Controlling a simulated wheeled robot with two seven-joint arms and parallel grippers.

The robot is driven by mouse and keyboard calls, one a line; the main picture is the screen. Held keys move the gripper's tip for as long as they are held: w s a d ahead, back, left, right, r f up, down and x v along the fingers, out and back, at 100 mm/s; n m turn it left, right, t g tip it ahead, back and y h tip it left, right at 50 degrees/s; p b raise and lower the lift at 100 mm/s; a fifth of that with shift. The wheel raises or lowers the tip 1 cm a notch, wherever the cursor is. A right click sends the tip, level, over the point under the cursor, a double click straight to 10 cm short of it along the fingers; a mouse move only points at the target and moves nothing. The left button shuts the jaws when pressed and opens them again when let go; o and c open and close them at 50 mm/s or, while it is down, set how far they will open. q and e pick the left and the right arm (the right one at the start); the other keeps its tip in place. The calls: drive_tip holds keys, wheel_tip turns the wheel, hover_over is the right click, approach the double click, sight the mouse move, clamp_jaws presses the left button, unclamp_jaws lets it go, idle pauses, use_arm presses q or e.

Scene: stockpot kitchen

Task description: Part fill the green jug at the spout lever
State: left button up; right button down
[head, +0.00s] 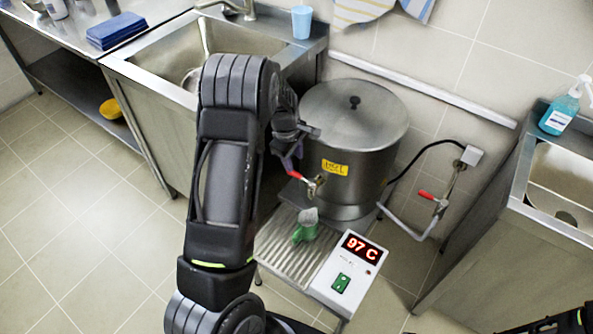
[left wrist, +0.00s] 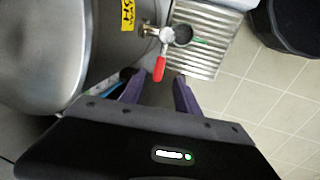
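The green jug (head: 304,232) stands on the ribbed drip tray (head: 282,250) below the pot's spout. Its dark round mouth and a bit of green show in the left wrist view (left wrist: 183,35). The brass spout (head: 318,184) on the steel stockpot (head: 352,150) has a red lever (head: 299,177), which also shows in the left wrist view (left wrist: 159,70). My left gripper (head: 290,165) is at the lever. Its purple fingers are open (left wrist: 158,88), apart on either side of the lever's end. Whether they touch it I cannot tell. My right gripper is out of view.
A control box (head: 348,275) reading 97 C stands right of the tray. A second red-handled valve (head: 427,194) is on the pipe at right. Sinks flank the pot, with a blue cup (head: 301,22) at the left one and a soap bottle (head: 560,112) at the right.

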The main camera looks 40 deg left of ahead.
sight(297, 173)
use_arm(q)
drive_tip(key=f, duration=0.2)
drive_tip(key=w+f, duration=0.1)
drive_tip(key=f, duration=0.4)
drive_tip(key=shift+w+f, duration=0.25)
drive_tip(key=shift+f, duration=0.05)
clamp_jaws()
idle(1.2)
